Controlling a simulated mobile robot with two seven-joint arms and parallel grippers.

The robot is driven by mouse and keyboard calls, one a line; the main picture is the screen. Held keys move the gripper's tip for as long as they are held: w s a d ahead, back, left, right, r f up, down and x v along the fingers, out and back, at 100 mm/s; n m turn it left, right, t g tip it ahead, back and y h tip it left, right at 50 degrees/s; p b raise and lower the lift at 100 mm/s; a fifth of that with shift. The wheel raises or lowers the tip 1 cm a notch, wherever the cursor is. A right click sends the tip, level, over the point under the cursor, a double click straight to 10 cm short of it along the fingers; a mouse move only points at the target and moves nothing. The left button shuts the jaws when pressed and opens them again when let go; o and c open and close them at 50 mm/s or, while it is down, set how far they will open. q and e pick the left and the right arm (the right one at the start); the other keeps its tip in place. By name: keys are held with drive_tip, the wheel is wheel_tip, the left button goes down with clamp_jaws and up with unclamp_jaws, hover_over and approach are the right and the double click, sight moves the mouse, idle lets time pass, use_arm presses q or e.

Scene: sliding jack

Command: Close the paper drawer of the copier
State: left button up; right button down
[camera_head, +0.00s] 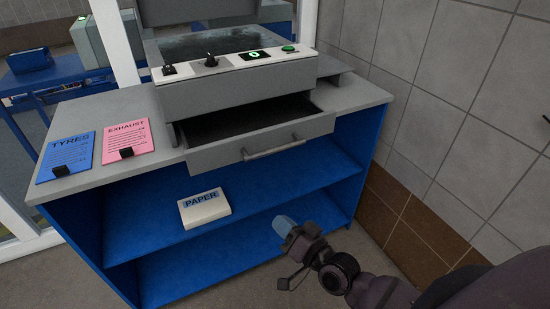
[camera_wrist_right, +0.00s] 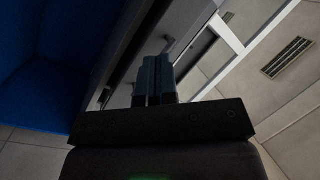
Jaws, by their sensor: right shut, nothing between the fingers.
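The grey copier (camera_head: 240,82) stands on a counter with a blue shelf unit below. Its paper drawer (camera_head: 262,146) is pulled out toward me, with a dark open inside and a bar handle (camera_head: 272,150) on the front. My right gripper (camera_head: 283,226) is shut and empty, in front of the shelf unit, below and slightly right of the drawer, apart from it. In the right wrist view its fingers (camera_wrist_right: 152,80) are together, with grey surfaces beyond them that I cannot identify surely. My left gripper is not in view.
A paper pack (camera_head: 204,208) lies on the blue middle shelf (camera_head: 150,215). Blue and pink clipboards, TYRES (camera_head: 67,155) and EXHAUST (camera_head: 125,141), lie on the grey counter (camera_head: 125,105). A tiled wall (camera_head: 450,120) bounds the right side. The space before the drawer looks clear.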

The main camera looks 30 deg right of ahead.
drive_tip(key=d+r+m+t+h, duration=0.3)
drive_tip(key=d+m+h, duration=0.15)
drive_tip(key=m, duration=0.75)
drive_tip(key=m+h+p, duration=0.1)
drive_tip(key=p, duration=0.1)
approach(253, 132)
drive_tip(key=shift+w+d+f, duration=0.35)
drive_tip(key=shift+d+f, duration=0.1)
drive_tip(key=shift+f, duration=0.15)
drive_tip(key=shift+w+d+f, duration=0.3)
drive_tip(key=shift+d+f, duration=0.2)
drive_tip(key=shift+f, duration=0.1)
drive_tip(key=w+b, duration=0.2)
drive_tip(key=w, duration=0.4)
drive_tip(key=w+b, duration=0.2)
drive_tip(key=w, duration=0.5)
drive_tip(key=shift+w+f, duration=0.15)
drive_tip(key=shift+f, duration=0.05)
drive_tip(key=shift+w+b, duration=0.3)
drive_tip(key=shift+r, duration=0.45)
